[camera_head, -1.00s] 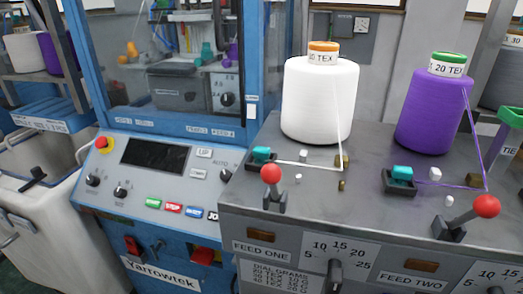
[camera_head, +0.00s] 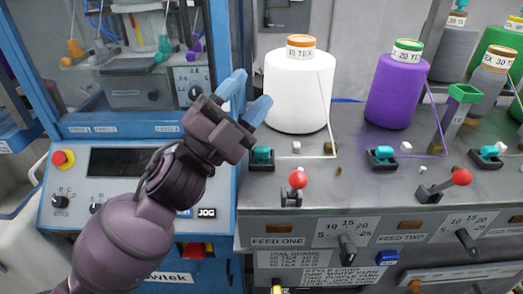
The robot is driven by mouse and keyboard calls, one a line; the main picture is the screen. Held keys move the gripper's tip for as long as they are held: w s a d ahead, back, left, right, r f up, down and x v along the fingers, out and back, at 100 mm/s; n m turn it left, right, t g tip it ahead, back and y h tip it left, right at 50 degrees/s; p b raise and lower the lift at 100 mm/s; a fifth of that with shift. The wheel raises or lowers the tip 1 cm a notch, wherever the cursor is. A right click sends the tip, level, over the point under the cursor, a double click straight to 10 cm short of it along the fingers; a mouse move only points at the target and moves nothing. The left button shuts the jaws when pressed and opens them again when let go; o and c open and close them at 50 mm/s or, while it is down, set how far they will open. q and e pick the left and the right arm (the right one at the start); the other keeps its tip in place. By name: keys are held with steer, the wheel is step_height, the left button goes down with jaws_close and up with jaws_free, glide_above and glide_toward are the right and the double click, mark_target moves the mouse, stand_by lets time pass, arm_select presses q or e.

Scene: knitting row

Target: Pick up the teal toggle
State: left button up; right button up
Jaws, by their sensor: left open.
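Three small teal pieces sit in dark holders on the grey machine top: one under the white cone (camera_head: 262,153), one under the purple cone (camera_head: 383,155) and one at the right (camera_head: 490,152). I cannot tell which is the teal toggle. My left gripper (camera_head: 245,99) is open and empty, its blue fingertips apart. In the picture it is above and left of the nearest teal piece, beside the white cone, and not touching that piece. It hides part of the control panel. My right gripper is not in view.
A white yarn cone (camera_head: 297,95) and a purple cone (camera_head: 397,92) stand behind the teal pieces, with thin yarn running down. Red-knobbed levers (camera_head: 297,180) (camera_head: 461,177) stand in front. A blue-framed glass cabinet (camera_head: 130,55) is at the left.

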arm_select(q)
steer(key=s+d+r+m+g+y, duration=0.1)
steer(key=s+d+m+g+y, duration=0.35)
steer(key=m+g, duration=0.8)
steer(key=s+d+r+m+g+y, duration=0.1)
steer(key=s+d+m+g, duration=0.55)
steer(key=m+g, duration=0.6)
steer(key=r+m+t+y, duration=0.1)
steer(key=m+t+y, duration=0.3)
steer(key=t+y, duration=0.85)
glide_above(259, 148)
steer(key=g+y, duration=0.2)
steer(key=g, duration=0.1)
step_height(259, 148, down, 4)
steer(key=shift+f, duration=0.1)
step_height(259, 148, down, 5)
steer(key=shift+f+p, duration=0.1)
steer(key=shift+p, duration=0.45)
steer(key=shift+f, duration=0.35)
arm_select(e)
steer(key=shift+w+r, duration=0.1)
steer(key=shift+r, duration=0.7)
